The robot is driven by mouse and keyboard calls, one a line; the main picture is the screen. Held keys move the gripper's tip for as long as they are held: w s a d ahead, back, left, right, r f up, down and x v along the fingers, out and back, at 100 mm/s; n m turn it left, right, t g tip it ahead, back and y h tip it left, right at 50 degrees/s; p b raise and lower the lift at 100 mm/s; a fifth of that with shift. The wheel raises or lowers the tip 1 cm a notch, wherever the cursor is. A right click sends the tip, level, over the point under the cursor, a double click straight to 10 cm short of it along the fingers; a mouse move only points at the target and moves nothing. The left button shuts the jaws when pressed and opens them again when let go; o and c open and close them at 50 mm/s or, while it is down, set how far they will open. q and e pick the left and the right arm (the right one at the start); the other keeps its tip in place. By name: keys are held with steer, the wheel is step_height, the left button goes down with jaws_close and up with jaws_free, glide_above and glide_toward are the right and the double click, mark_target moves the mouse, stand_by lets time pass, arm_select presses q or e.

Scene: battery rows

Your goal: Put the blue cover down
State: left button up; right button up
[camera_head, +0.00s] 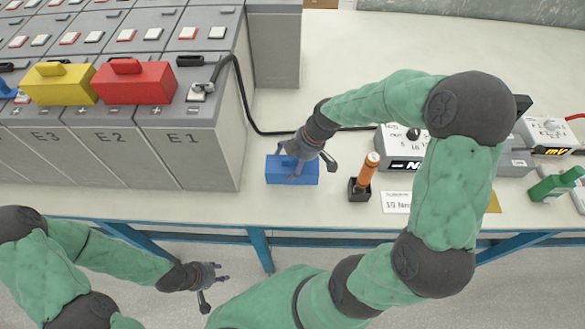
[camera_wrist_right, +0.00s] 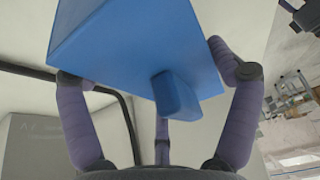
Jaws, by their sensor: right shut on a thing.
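The blue cover (camera_head: 278,172) is at the bench's front part, right of the grey battery block marked E1. My right gripper (camera_head: 293,168) comes down over it and is shut on it; the fingers hide part of its top. In the right wrist view the blue cover (camera_wrist_right: 140,45) fills the upper middle, its handle (camera_wrist_right: 175,92) between the purple fingers. Whether its underside touches the bench cannot be told. My left gripper (camera_head: 214,278) is open and empty, low in front of the bench edge.
A yellow cover (camera_head: 60,88) and a red cover (camera_head: 135,86) sit on the batteries (camera_head: 190,155). A black cable (camera_head: 245,100) runs from E1 behind the blue cover. An orange-handled tool (camera_head: 368,168) stands in a black holder to the right.

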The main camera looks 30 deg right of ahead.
mark_target(293, 167)
step_height(293, 167, down, 3)
steer(key=shift+f+b, duration=0.15)
steer(key=shift+b, duration=0.25)
steer(key=shift+f, duration=0.1)
steer(key=o, duration=0.9)
steer(key=shift+r, duration=0.2)
steer(key=shift+d+r, duration=0.1)
steer(key=shift+r, duration=0.25)
steer(key=p+v, duration=0.3)
steer(key=v, duration=0.8)
steer(key=shift+s+r+p, duration=0.1)
steer(key=shift+p, duration=0.2)
